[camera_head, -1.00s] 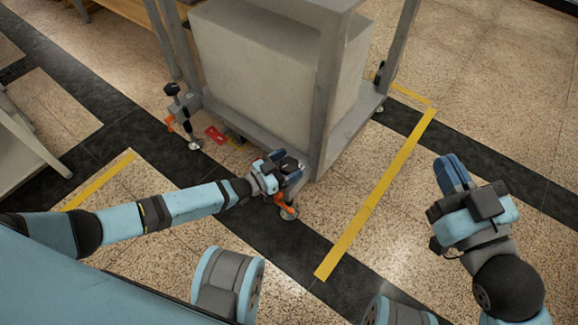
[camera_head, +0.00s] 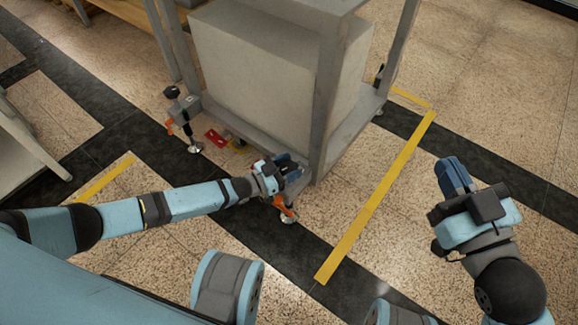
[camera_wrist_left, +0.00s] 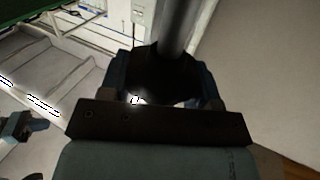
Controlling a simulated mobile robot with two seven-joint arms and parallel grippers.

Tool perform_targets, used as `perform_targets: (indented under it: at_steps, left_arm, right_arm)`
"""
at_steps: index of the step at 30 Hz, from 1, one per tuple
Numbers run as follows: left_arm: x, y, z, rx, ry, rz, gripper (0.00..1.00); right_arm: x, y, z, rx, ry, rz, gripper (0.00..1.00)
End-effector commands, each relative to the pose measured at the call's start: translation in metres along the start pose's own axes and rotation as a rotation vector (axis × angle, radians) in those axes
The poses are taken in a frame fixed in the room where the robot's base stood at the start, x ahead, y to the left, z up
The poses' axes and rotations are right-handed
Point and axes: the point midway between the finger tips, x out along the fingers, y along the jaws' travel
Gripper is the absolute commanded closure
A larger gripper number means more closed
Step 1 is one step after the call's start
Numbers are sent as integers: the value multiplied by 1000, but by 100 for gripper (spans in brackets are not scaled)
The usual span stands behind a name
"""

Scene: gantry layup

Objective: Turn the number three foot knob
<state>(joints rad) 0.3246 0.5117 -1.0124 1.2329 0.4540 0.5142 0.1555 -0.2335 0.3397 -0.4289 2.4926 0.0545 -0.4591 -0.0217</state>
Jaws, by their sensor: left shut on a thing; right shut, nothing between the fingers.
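My left gripper (camera_head: 287,172) is at the near corner of the grey stand, shut on a dark foot knob. In the left wrist view the black knob (camera_wrist_left: 165,80) fills the space between the fingers, with a grey post rising behind it. Below the gripper, the near foot (camera_head: 287,212) shows an orange part and a round metal pad on the floor. I cannot read any number on it. My right gripper (camera_head: 452,175) is shut and empty above the floor at the right, far from the stand.
Another foot with a black knob (camera_head: 172,92) and orange part stands at the stand's left corner. A red tag (camera_head: 215,137) lies near the stand's lower edge. Yellow tape (camera_head: 380,195) marks the floor at right. Floor between stand and right arm is clear.

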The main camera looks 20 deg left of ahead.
Motion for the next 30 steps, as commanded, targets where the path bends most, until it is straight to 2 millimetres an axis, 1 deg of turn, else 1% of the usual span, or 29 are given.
perform_targets:
  at_steps: [8, 21, 30]
  left_arm:
    - [0, -3, 0, 8, -3, 198, 67]
    - [0, -2, 1, 3, -4, 600, 67]
    - [0, -1, 1, 0, -3, 794, 67]
  right_arm:
    - [0, 0, 0, 1, -1, 1, 100]
    - [-1, 0, -1, -3, 1, 0, 100]
    - [-1, 0, -1, -5, 1, -2, 100]
